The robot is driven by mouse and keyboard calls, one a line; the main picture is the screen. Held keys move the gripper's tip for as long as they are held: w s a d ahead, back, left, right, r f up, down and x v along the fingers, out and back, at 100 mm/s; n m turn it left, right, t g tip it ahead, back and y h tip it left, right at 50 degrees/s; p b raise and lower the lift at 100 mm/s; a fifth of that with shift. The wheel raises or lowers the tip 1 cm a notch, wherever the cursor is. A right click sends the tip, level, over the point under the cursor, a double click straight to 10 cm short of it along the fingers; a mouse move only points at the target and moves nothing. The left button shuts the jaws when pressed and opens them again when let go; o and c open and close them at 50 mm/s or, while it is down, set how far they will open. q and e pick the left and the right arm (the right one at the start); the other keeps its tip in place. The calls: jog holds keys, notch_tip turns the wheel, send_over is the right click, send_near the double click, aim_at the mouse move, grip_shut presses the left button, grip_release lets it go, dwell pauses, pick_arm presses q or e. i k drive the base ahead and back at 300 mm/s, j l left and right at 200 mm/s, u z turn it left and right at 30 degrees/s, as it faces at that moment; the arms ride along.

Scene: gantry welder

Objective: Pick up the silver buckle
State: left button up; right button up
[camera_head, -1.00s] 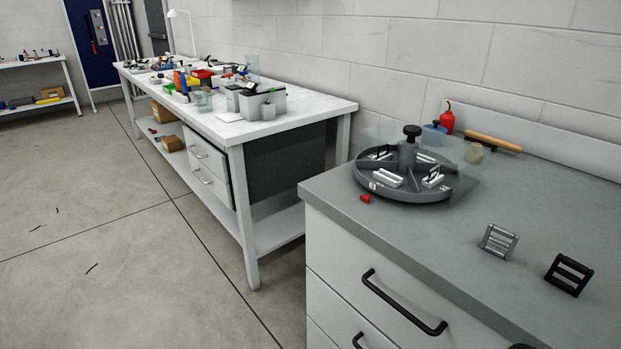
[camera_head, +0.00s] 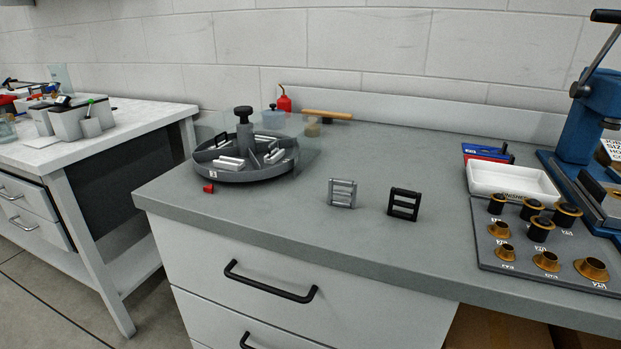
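The silver buckle (camera_head: 342,193) stands near the front edge of the grey worktop, at the middle of the picture. It is a small metal frame with crossbars. A black buckle (camera_head: 404,204) of similar shape stands just to its right, apart from it. Neither of my grippers shows in the head view.
A round grey divided tray (camera_head: 245,172) with a knob holds metal parts to the left. A small red piece (camera_head: 208,188) lies before it. At the right are a white tray (camera_head: 512,180), a dark mat (camera_head: 487,262) with brass pieces, and a blue press (camera_head: 590,120).

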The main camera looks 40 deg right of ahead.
aim_at(331, 181)
jog(key=l+z, duration=0.1)
jog(key=z, duration=0.3)
jog(key=k+l+z, duration=0.1)
jog(key=z, duration=0.3)
jog(key=l+z, duration=0.25)
jog(key=z, duration=0.15)
